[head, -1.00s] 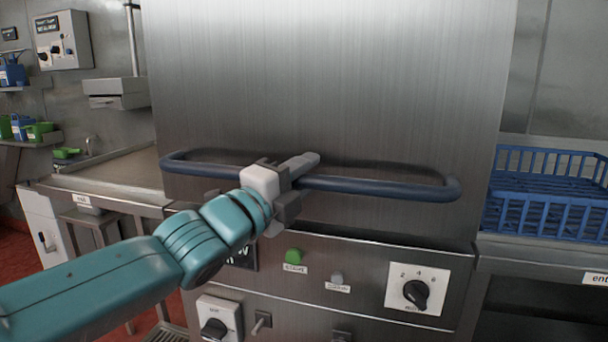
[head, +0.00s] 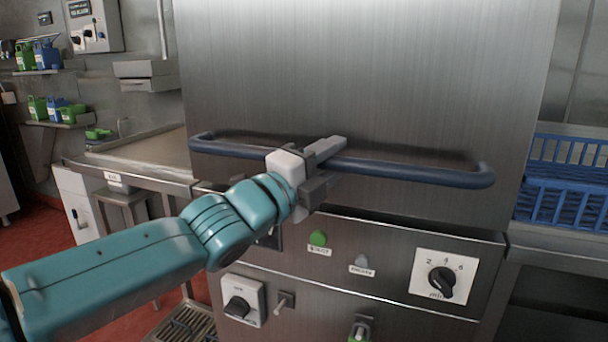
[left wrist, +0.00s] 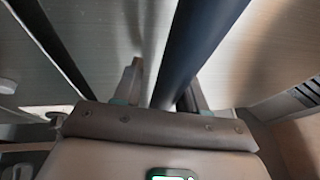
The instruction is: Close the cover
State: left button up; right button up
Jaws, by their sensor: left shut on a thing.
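The cover (head: 360,80) is a large brushed-steel panel filling the middle of the head view. A dark blue bar handle (head: 420,175) runs across its lower part. My left gripper (head: 325,160) is shut on the handle left of its middle, with a finger showing above the bar. In the left wrist view the blue bar (left wrist: 200,45) passes between the fingers of the gripper (left wrist: 160,85). The cover's lower edge is just above the control panel (head: 385,250), with a dark gap between. My right gripper is not in view.
The panel carries a green button (head: 318,238), a grey button (head: 361,261) and a black dial (head: 441,281). A blue crate (head: 565,190) stands on the right counter. A steel counter (head: 150,155) is at left. Shelves with green and blue jugs (head: 45,55) are at far left.

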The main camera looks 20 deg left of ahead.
pick_arm(q)
jog(key=p+v, duration=0.2)
jog(key=v, duration=1.3)
jog(key=shift+s+a, duration=0.15)
jog(key=shift+s, duration=0.2)
jog(key=shift+a+f, duration=0.1)
jog(key=shift+f, duration=0.05)
